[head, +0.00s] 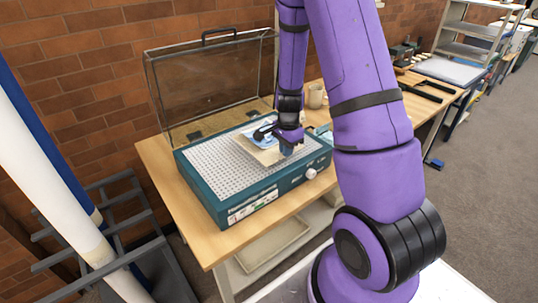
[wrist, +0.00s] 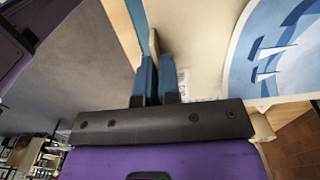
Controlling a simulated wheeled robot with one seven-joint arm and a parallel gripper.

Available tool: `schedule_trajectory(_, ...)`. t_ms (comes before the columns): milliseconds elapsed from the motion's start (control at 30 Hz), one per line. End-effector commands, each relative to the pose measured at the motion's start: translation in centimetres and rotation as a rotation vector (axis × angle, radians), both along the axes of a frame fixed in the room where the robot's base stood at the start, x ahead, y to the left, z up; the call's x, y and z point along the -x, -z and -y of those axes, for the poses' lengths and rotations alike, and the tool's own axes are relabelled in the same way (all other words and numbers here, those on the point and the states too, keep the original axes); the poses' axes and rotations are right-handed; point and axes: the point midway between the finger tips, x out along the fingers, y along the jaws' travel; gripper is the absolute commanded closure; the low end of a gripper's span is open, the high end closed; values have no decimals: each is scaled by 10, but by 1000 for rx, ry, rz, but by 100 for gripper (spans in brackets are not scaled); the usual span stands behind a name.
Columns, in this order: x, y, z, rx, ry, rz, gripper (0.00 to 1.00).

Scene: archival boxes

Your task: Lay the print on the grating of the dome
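The dome is a teal box (head: 235,203) on a wooden table, with its clear lid (head: 205,85) standing open at the back. Its white perforated grating (head: 215,170) faces up and is bare on the left. The print (head: 266,154), a cream mount with a blue picture, is over the right part of the grating, partly hidden by my arm. My gripper (head: 290,148) is at the print's right edge. In the wrist view, the blue fingers (wrist: 157,80) are closed on the cream edge of the print (wrist: 205,40). I cannot tell whether the print touches the grating.
A mug (head: 316,96) stands behind the dome on the table (head: 160,160). Dark tools and a pale tray (head: 448,70) lie farther right. A rack with long white and blue rolls (head: 50,165) stands at left. The brick wall is close behind.

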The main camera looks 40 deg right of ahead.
Motion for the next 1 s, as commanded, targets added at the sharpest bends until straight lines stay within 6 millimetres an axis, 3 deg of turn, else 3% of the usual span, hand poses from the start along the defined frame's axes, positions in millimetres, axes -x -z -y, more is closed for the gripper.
schedule_trajectory(100,-22,3,-16,0,-5,0,100)
schedule_trajectory(300,-44,5,-30,0,-1,0,100)
schedule_trajectory(467,-47,9,-32,-1,1,-2,100)
schedule_trajectory(733,-47,39,-31,-1,2,-3,100)
schedule_trajectory(1000,-47,41,-32,0,1,0,100)
